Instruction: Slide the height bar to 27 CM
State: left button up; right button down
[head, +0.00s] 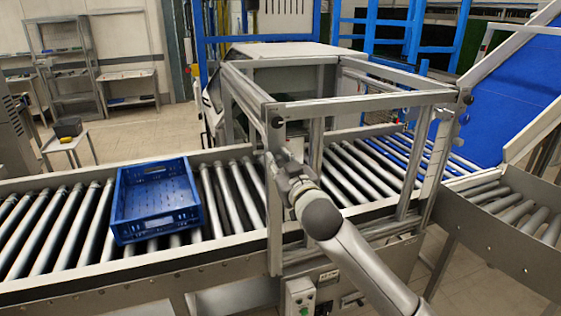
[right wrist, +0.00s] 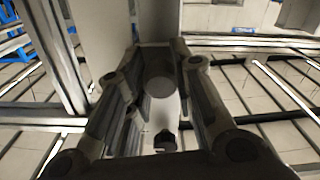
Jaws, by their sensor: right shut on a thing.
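The height bar (head: 365,104) appears to be the grey crossbar on the near side of the metal frame over the roller conveyor. It lies about level, with a dark knob (head: 277,122) at its left end and another (head: 467,99) at its right end. My right gripper (head: 271,158) is at the near left post, below the left knob. In the right wrist view its fingers (right wrist: 157,48) close on a grey part of the frame; which part is partly hidden by the fingers. No height scale can be read. My left gripper is not in view.
A blue crate (head: 125,207) sits on the rollers left of the frame. A blue belt incline (head: 515,95) rises at the right. The near conveyor rail (head: 140,277) runs below my right gripper. Rollers between crate and frame are clear.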

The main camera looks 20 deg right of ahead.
aim_at(276, 193)
notch_tip(276, 193, down, 12)
jog(key=b, duration=0.6)
jog(key=shift+r, duration=0.1)
jog(key=c, duration=1.2)
grip_release()
jog(key=shift+r, duration=0.15)
jog(key=s, duration=1.2)
jog(key=shift+d, duration=0.2)
